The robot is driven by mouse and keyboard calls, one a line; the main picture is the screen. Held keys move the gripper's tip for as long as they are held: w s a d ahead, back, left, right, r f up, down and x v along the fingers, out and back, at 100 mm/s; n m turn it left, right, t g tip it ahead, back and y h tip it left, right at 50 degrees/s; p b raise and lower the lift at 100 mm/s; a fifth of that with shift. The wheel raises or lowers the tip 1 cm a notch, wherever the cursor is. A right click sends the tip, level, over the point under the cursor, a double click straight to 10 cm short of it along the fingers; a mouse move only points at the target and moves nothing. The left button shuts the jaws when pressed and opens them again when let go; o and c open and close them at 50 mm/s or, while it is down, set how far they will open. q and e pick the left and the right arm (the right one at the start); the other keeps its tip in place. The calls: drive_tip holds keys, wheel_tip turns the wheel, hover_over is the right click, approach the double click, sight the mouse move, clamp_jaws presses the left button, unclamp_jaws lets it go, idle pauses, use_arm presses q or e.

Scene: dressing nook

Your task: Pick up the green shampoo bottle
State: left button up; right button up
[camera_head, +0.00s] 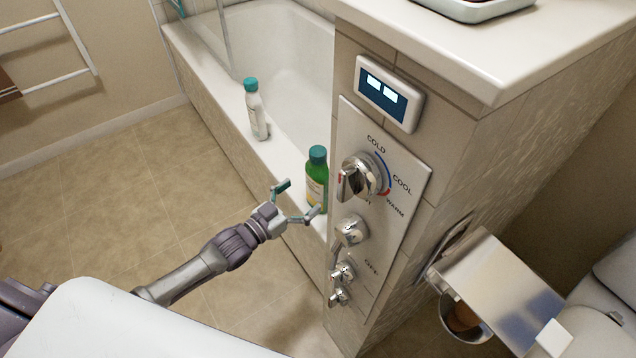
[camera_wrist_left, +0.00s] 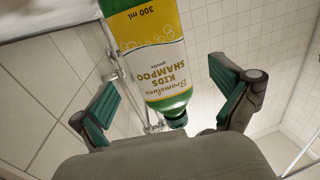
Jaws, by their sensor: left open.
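The green shampoo bottle (camera_head: 317,178) has a teal cap and a pale label. It stands upright on the tub ledge, close beside the tiled wall with the shower controls. In the left wrist view the bottle (camera_wrist_left: 150,50) appears upside down, its label reading "KIDS SHAMPOO", between and beyond the two fingers. My left gripper (camera_head: 298,202) is open, with its teal-padded fingers just to the left of and in front of the bottle's lower part. In the left wrist view the open left gripper (camera_wrist_left: 168,105) is empty. My right gripper is not in view.
A white bottle with a teal cap (camera_head: 256,110) stands farther back on the tub ledge (camera_head: 285,158). The control panel (camera_head: 382,185) with protruding knobs is right of the green bottle. The floor (camera_head: 110,195) at left is clear.

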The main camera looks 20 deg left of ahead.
sight(311, 187)
use_arm(q)
drive_tip(key=x, duration=0.4)
drive_tip(key=shift+w+d+r+b, duration=0.1)
drive_tip(key=shift+d+r+b, duration=0.1)
drive_tip(key=shift+r+b, duration=0.1)
drive_tip(key=shift+w+d, duration=0.25)
drive_tip(key=shift+w, duration=0.2)
drive_tip(key=c, duration=1.2)
drive_tip(key=shift+c, duration=1)
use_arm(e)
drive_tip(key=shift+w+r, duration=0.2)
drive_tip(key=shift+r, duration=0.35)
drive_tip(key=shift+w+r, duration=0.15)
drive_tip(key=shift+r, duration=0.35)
use_arm(q)
drive_tip(key=shift+r, duration=0.15)
